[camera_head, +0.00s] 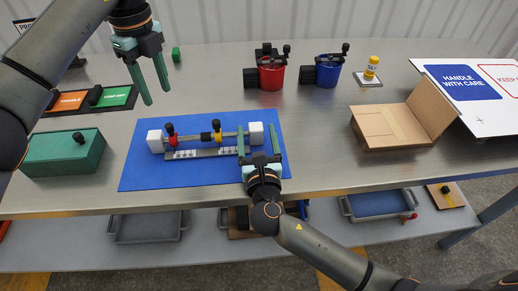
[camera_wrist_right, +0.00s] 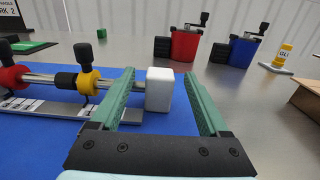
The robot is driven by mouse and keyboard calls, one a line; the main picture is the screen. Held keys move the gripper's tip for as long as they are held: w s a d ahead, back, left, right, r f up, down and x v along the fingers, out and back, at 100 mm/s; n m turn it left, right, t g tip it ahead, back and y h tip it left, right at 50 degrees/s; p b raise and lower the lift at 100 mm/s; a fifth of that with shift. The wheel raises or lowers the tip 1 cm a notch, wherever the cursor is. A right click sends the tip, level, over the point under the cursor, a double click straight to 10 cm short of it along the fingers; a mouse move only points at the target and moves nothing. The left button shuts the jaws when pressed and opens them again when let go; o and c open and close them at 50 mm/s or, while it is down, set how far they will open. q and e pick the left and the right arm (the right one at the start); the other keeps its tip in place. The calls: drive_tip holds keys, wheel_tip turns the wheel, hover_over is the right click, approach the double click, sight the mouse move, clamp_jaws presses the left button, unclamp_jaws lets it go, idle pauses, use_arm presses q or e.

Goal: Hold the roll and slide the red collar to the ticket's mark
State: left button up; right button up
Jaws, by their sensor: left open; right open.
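The red collar (camera_head: 171,135) with a black knob sits near the left end of a metal rail on the blue mat (camera_head: 200,181). It also shows in the right wrist view (camera_wrist_right: 12,78). A yellow collar (camera_head: 217,134) sits further right on the rail. A white block (camera_head: 154,141) stands at the rail's left end and another (camera_head: 257,133) at its right end. My right gripper (camera_head: 259,135) is open, with its fingers on either side of the right white block. My left gripper (camera_head: 156,95) is open and empty in the air, above and behind the red collar.
A marked scale (camera_head: 200,153) lies along the rail's front. A green box (camera_head: 65,153) stands left of the mat. Red (camera_head: 271,73) and blue (camera_head: 328,71) cups stand behind, and an open cardboard box (camera_head: 392,126) is to the right. In the right wrist view, a sign (camera_wrist_right: 9,13) is partly cut off, showing "RK 2".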

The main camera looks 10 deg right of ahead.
sight(255, 123)
drive_tip(key=shift+w+d, duration=0.15)
drive_tip(key=shift+w, duration=1.1)
drive_tip(key=shift+w+d, duration=0.15)
drive_tip(key=shift+w, duration=1.1)
clamp_jaws()
